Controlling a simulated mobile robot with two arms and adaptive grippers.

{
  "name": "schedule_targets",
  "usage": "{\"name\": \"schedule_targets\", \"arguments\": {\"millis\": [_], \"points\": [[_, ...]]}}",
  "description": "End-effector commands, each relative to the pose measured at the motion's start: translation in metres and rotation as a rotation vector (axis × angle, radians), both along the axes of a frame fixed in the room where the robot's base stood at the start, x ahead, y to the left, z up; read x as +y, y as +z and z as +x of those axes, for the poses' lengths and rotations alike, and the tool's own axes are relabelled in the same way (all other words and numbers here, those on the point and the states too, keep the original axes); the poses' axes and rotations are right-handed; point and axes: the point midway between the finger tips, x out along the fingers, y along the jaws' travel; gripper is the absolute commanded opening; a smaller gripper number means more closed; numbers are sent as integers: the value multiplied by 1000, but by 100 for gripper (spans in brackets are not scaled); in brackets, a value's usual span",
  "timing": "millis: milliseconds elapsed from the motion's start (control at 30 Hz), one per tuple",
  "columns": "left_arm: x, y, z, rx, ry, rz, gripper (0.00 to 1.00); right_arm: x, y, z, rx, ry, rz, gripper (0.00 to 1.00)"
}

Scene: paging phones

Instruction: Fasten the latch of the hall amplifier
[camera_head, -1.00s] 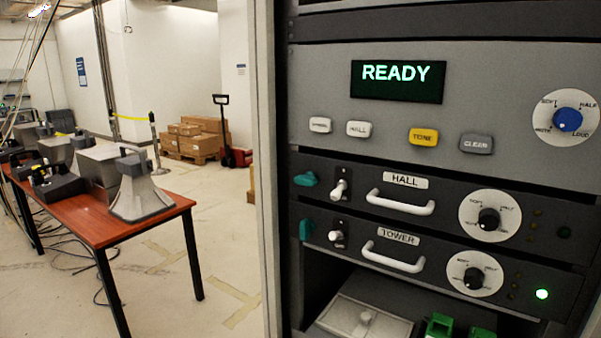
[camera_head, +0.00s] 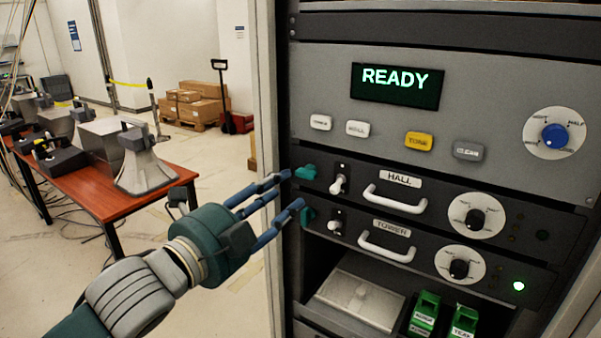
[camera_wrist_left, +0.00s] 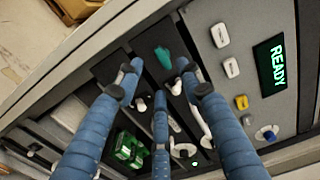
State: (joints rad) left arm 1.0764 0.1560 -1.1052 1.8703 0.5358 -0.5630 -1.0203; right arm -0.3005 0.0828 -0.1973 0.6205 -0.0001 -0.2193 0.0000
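The hall amplifier (camera_head: 440,204) is a dark panel labelled HALL in the rack, with a white handle and a dial. Its teal latch (camera_head: 306,172) at the left end lies roughly sideways; it also shows in the wrist view (camera_wrist_left: 163,56). The tower amplifier (camera_head: 430,246) sits just below; its teal latch (camera_head: 308,216) looks upright and is partly behind a finger. My left gripper (camera_head: 290,190) has its blue fingers spread and empty, tips close to the left of the latches. In the wrist view the fingers (camera_wrist_left: 160,85) point toward the rack. Contact with a latch cannot be told.
A grey panel above has a READY display (camera_head: 396,86), several buttons and a blue knob (camera_head: 555,135). White toggles (camera_head: 338,185) stand just right of the latches. The rack's upright edge (camera_head: 265,120) is left of them. A red table (camera_head: 120,200) with horn speakers stands at left.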

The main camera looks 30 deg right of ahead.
Motion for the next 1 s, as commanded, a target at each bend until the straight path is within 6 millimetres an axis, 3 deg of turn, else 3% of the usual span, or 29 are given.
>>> {"name": "schedule_targets", "arguments": {"millis": [100, 300, 500, 767, 967, 1000], "points": [[-24, 4, 9, 5, -1, -1, 38, 1, 14, 1, -1, 1, 1, 40], [-52, 3, 21, 4, 0, -3, 38, 1, 24, 0, 0, 3, 2, 40], [-64, 1, 27, 2, 1, -2, 38, 3, 27, 0, 1, 3, 3, 40], [-65, 0, 27, 2, 1, -2, 38, 5, 27, 0, 0, 3, 6, 40], [-65, 0, 27, 2, 1, -2, 0, 6, 27, 0, 0, 2, 6, 40], [-65, 0, 27, 2, 1, -2, 0, 6, 27, 0, 0, 2, 6, 40]]}}
